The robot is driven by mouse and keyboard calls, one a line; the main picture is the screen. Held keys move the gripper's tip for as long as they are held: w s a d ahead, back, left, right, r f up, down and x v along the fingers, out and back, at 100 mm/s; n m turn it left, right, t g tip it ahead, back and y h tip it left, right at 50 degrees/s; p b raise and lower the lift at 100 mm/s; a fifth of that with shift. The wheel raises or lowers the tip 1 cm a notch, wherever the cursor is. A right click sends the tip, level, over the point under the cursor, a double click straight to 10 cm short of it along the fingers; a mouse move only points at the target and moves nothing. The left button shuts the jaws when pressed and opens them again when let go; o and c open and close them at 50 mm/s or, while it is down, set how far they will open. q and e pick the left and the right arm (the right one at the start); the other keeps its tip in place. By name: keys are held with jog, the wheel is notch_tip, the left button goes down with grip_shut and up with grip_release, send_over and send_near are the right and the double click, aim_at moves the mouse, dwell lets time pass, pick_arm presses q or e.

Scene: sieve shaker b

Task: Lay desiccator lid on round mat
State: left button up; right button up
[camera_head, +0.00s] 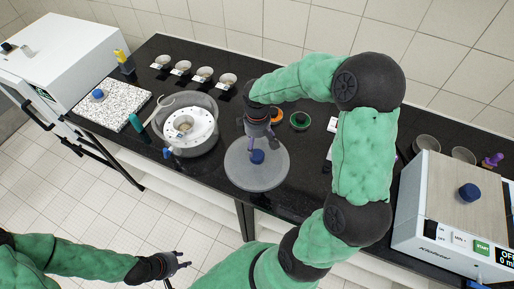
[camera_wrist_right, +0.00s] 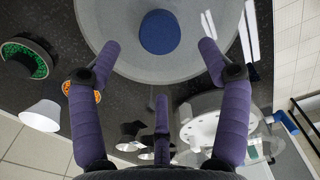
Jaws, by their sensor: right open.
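The desiccator lid, with its blue knob (camera_head: 257,156), lies flat at the counter's front edge, apparently on the grey round mat (camera_head: 272,182). Where the lid's rim ends and the mat begins is hard to tell. My right gripper (camera_head: 260,140) points down just above and behind the knob. In the right wrist view its open fingers (camera_wrist_right: 160,48) stand on either side of the blue knob (camera_wrist_right: 160,32), with gaps to it. The desiccator bowl (camera_head: 208,146) stands uncovered to the left, a white perforated plate inside. My left gripper (camera_head: 180,262) is low at the front, away from the counter; its opening is unclear.
Several small dishes (camera_head: 204,74) stand along the back left. A speckled slab (camera_head: 108,106) and a white device (camera_head: 60,58) are at the far left. Green (camera_head: 300,121) and orange dishes sit behind my right gripper. A sieve-shaker-like machine (camera_head: 450,222) stands right.

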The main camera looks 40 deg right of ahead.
jog(key=shift+r, duration=1.95)
